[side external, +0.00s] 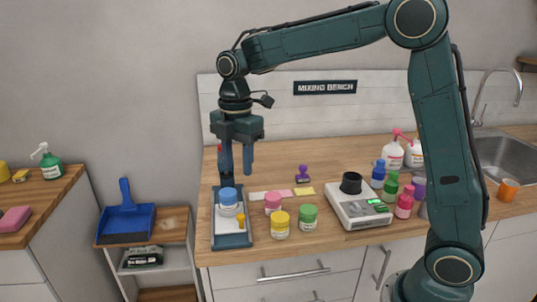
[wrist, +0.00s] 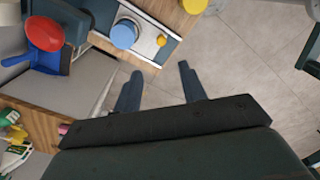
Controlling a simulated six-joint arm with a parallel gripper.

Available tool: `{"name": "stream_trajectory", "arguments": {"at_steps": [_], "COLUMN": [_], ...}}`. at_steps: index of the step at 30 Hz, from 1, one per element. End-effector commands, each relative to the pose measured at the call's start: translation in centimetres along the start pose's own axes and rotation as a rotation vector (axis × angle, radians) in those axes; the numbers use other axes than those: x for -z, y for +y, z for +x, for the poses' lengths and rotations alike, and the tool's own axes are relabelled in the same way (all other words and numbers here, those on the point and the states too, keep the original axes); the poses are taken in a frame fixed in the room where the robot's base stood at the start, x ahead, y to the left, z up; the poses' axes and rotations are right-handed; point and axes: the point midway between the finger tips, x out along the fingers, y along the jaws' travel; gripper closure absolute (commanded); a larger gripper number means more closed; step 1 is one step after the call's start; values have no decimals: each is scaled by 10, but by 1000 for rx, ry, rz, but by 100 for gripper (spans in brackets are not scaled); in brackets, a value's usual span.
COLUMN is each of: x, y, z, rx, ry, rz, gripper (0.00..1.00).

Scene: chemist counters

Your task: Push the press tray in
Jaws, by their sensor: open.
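A slate-blue tray with a pale inside (side external: 232,241) lies at the left front edge of the wooden counter; I take it for the press tray. It also shows in the wrist view (wrist: 150,54), top centre. A white jar with a blue lid (side external: 229,198) and a small yellow piece (side external: 241,220) stand in it; the wrist view shows the jar's lid (wrist: 124,34) too. My gripper (side external: 237,175) points down above the tray, apart from the jar. In the wrist view my gripper (wrist: 160,68) is open and empty, its fingers against the floor.
Pink (side external: 272,202), yellow (side external: 280,224) and green (side external: 308,217) lidded jars stand right of the tray. A scale with a black cup (side external: 359,206) and several bottles are farther right. A blue dustpan (side external: 126,216) is left, on a lower shelf. Open floor (wrist: 240,60) lies before the counter.

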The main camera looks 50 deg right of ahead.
Motion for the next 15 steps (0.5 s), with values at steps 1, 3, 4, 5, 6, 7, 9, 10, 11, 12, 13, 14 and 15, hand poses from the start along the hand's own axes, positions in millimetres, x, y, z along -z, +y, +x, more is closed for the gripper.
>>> {"name": "stream_trajectory", "arguments": {"at_steps": [1,3,4,5,6,7,9,10,11,12,13,14,15], "x": [2,4,4,4,4,4,4,4,4,4,4,4,4], "y": [-1,-2,-3,-3,-3,-3,-3,-3,-3,-3,-3,-3,-3], "z": [-1,-2,-2,-2,-2,-2,-2,-2,-1,0,0,1,3], "rx": [1,2,2,2,2,2,2,2,2,2,2,2,2], "ry": [-10,-19,-21,-23,-24,-24,-24,-24,-24,-24,-24,-24,-24], "rz": [-1,1,1,1,1,2,2,2,2,2,2,2,3], "gripper": [59,59,59,59,59,59,59,59,59,59,59,59,59]}}
